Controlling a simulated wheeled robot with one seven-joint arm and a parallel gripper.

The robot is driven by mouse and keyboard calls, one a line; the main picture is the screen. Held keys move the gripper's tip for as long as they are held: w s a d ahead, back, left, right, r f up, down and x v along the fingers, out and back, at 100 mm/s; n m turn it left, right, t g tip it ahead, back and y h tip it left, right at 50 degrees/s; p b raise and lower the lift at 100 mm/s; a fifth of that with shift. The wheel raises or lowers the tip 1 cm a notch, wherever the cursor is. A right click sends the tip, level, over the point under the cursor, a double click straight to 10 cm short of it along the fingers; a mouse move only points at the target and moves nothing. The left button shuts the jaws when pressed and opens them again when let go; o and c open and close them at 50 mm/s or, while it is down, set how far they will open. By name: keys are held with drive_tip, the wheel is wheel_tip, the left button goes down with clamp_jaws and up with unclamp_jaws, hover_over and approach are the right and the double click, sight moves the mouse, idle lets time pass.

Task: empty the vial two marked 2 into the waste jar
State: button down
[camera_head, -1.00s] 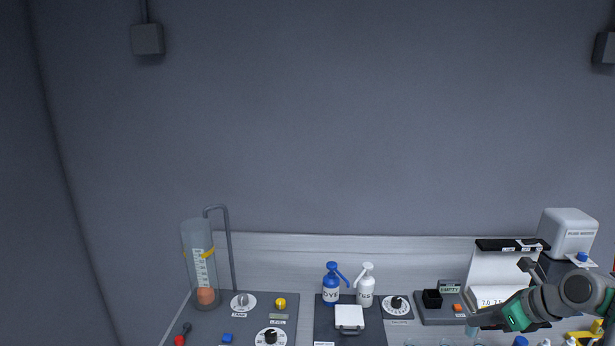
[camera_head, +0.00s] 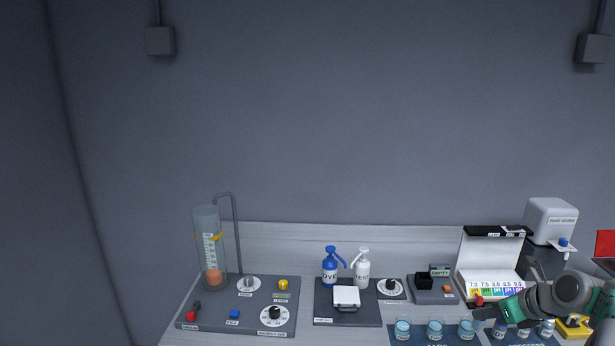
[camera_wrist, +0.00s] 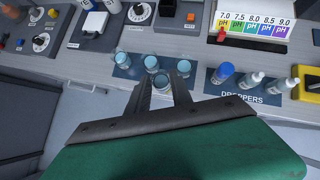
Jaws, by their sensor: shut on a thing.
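My gripper (camera_head: 483,313) is at the right of the bench in the head view. Just beyond stand similar vials with bluish contents: a left one (camera_wrist: 122,58), a middle one (camera_wrist: 151,63) and a right one (camera_wrist: 184,67). In the head view vials stand at the front (camera_head: 402,328), (camera_head: 435,328), with another by my fingertips (camera_head: 466,328). No number is readable on any vial. I cannot make out a waste jar.
A pH colour chart (camera_wrist: 255,24) lies behind. A dropper mat (camera_wrist: 240,86) with a blue-capped bottle (camera_wrist: 225,70) and white dropper bottles is to the right. A yellow item (camera_head: 573,326) stands at far right. Control panels (camera_head: 240,317) fill the left.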

sight(482, 326)
drive_tip(key=f, duration=0.1)
drive_tip(key=f+m, duration=0.1)
drive_tip(key=f, duration=0.2)
drive_tip(key=shift+s+d+h, duration=0.15)
drive_tip(key=shift+s+h, duration=0.25)
drive_tip(key=s+a+f+m, duration=0.1)
drive_tip(key=s+a+f, duration=0.3)
drive_tip(key=a+f, duration=0.45)
drive_tip(key=a+r+n+y, duration=0.1)
drive_tip(key=a+n, duration=0.3)
drive_tip(key=a, duration=1.6)
drive_tip(key=shift+g+y, duration=0.3)
drive_tip(key=shift+y, duration=0.3)
